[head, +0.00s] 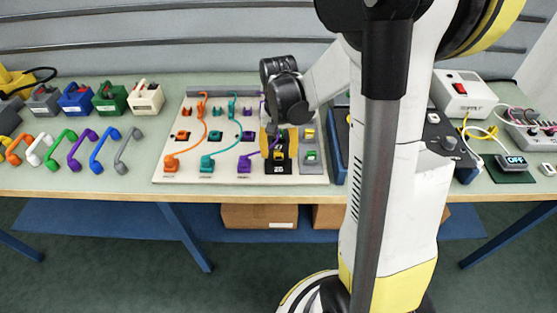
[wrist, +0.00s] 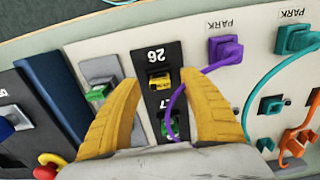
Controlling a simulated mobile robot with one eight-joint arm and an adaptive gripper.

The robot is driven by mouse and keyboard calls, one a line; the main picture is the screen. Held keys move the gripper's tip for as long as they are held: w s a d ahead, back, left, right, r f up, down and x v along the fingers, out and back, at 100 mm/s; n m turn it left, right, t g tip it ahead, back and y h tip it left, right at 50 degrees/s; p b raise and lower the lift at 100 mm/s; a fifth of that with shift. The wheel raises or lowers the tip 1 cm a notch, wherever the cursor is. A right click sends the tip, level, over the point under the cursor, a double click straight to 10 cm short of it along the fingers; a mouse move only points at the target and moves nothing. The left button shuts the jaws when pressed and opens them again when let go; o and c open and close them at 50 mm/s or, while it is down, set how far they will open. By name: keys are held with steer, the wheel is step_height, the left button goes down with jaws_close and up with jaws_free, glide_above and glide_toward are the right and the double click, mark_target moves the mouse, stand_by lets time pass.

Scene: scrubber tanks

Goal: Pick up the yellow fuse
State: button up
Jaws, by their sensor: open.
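A small yellow fuse (wrist: 159,81) sits in a black strip marked 26 (wrist: 155,55) in the wrist view. A green piece (wrist: 169,128) sits in the same strip, nearer my palm. My gripper (wrist: 160,83) is open, with one yellow finger on each side of the strip and the fuse between the tips. The fuse is not gripped. In the head view my gripper (head: 279,152) points down over the strip at the right part of the white panel (head: 225,178). There the fuse is largely hidden by the fingers.
A purple cable (wrist: 188,88) crosses the strip beside my right-hand finger in the wrist view. Purple and teal plugs (wrist: 292,39) stand right of it. A grey plate with a green piece (wrist: 97,92) lies close left. Coloured boxes (head: 110,97) and handles stand left on the bench.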

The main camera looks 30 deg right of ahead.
mark_target(280, 152)
steer(key=shift+f, duration=0.45)
steer(key=shift+r, duration=0.1)
steer(key=c, duration=1)
steer(key=shift+c, duration=0.2)
steer(key=shift+o, duration=0.2)
steer(key=shift+r+p, duration=0.35)
steer(key=shift+r, duration=0.15)
steer(key=r+p, duration=0.1)
steer(key=r, duration=0.1)
steer(key=r+p, duration=0.1)
steer(key=r, duration=0.1)
steer(key=shift+s+d, duration=0.15)
steer(key=shift+d, duration=0.05)
steer(key=shift+c, duration=0.2)
steer(key=s+d+r+p, duration=0.3)
steer(key=s+d+r, duration=0.3)
steer(key=s+d, duration=0.1)
steer(key=shift+s+d+p, duration=0.3)
steer(key=shift+s+p, duration=0.05)
steer(key=shift+s, duration=0.25)
